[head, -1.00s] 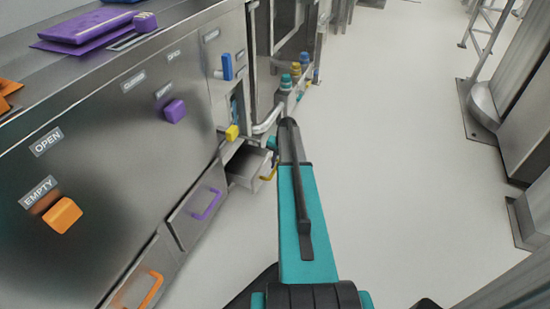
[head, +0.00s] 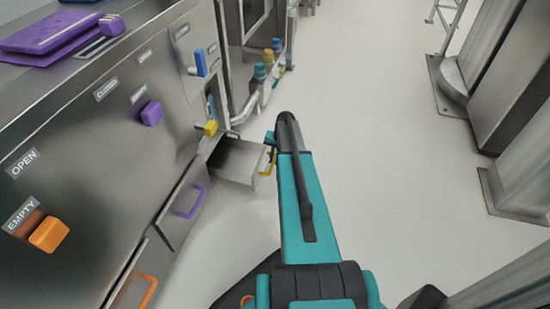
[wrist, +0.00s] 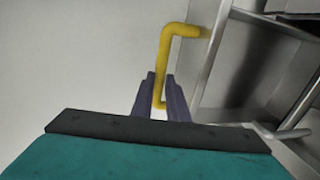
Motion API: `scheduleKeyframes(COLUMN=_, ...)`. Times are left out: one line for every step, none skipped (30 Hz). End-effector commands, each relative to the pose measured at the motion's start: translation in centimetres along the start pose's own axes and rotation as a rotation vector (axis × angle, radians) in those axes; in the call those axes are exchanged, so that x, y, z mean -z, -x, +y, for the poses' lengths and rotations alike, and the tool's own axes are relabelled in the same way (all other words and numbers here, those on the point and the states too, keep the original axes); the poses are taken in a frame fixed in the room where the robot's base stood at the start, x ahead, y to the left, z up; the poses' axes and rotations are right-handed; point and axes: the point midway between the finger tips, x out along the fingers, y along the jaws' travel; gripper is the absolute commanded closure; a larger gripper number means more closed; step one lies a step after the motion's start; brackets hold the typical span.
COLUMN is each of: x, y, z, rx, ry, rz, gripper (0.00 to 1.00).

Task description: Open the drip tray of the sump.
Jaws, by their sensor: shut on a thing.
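The drip tray (head: 236,160) is a grey metal drawer low in the steel cabinet, pulled well out so its inside shows in the head view. Its yellow handle (head: 268,167) is on the front face, beside my arm. In the wrist view the yellow handle (wrist: 180,31) runs down between the two dark fingers of my gripper (wrist: 161,82), which is shut on it. In the head view my arm hides most of the gripper.
Drawers with a purple handle (head: 187,204) and an orange handle (head: 148,291) are shut, left of the tray. A yellow knob (head: 210,128) sits above it. Open floor (head: 390,180) lies to the right; metal columns (head: 515,185) stand at the far right.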

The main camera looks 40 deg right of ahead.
Motion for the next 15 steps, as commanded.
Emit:
scheduleKeyframes(x=0.41, y=0.06, z=-0.17, rx=0.002, ry=0.001, rz=0.013, gripper=1.00)
scheduleKeyframes(x=0.38, y=0.06, z=-0.22, rx=0.002, ry=0.002, rz=0.013, gripper=0.84)
scheduleKeyframes(x=0.36, y=0.05, z=-0.29, rx=0.002, ry=0.003, rz=0.013, gripper=0.78)
scheduleKeyframes(x=0.32, y=0.03, z=-0.34, rx=0.002, ry=0.004, rz=0.012, gripper=0.73)
scheduleKeyframes(x=0.28, y=0.02, z=-0.37, rx=0.002, ry=0.004, rz=0.011, gripper=0.68)
scheduleKeyframes(x=0.23, y=0.01, z=-0.41, rx=0.002, ry=0.005, rz=0.010, gripper=0.67)
scheduleKeyframes(x=0.19, y=0.00, z=-0.44, rx=0.002, ry=0.005, rz=0.010, gripper=0.67)
scheduleKeyframes(x=0.16, y=-0.01, z=-0.46, rx=0.002, ry=0.006, rz=0.009, gripper=0.67)
scheduleKeyframes(x=0.13, y=-0.02, z=-0.48, rx=0.002, ry=0.006, rz=0.009, gripper=0.67)
scheduleKeyframes(x=0.11, y=-0.02, z=-0.49, rx=0.002, ry=0.006, rz=0.008, gripper=0.67)
scheduleKeyframes(x=0.08, y=-0.03, z=-0.50, rx=0.001, ry=0.006, rz=0.008, gripper=0.67)
scheduleKeyframes(x=0.06, y=-0.03, z=-0.51, rx=0.001, ry=0.006, rz=0.007, gripper=0.67)
scheduleKeyframes(x=0.06, y=-0.03, z=-0.51, rx=0.001, ry=0.006, rz=0.007, gripper=0.67)
scheduleKeyframes(x=0.05, y=-0.01, z=-0.51, rx=0.001, ry=0.006, rz=0.007, gripper=0.67)
scheduleKeyframes(x=0.04, y=0.06, z=-0.51, rx=0.001, ry=0.006, rz=0.007, gripper=0.67)
